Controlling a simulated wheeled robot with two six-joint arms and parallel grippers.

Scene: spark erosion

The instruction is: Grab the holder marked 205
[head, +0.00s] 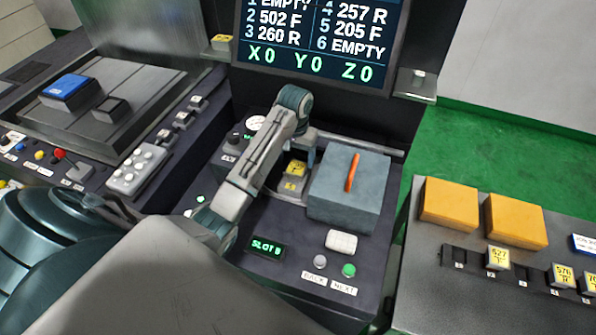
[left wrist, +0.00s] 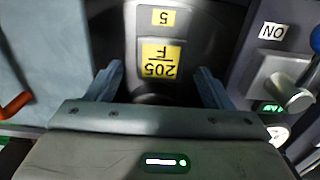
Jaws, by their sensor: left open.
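The holder marked 205 F (left wrist: 161,58) shows in the left wrist view with a yellow label, upside down, below a smaller yellow label marked 5 (left wrist: 162,17). In the head view the holder's yellow label (head: 296,168) shows small beside the grey box, under my left gripper (head: 303,147). In the left wrist view my left gripper (left wrist: 158,72) is open, with one finger to each side of the label. I cannot tell whether the fingers touch the holder. My right gripper is not in view.
A grey box with an orange handle (head: 352,172) stands close to the right of the holder. A screen (head: 318,40) above lists 205 F at 5. A rack (head: 510,272) with yellow-labelled holders stands at right.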

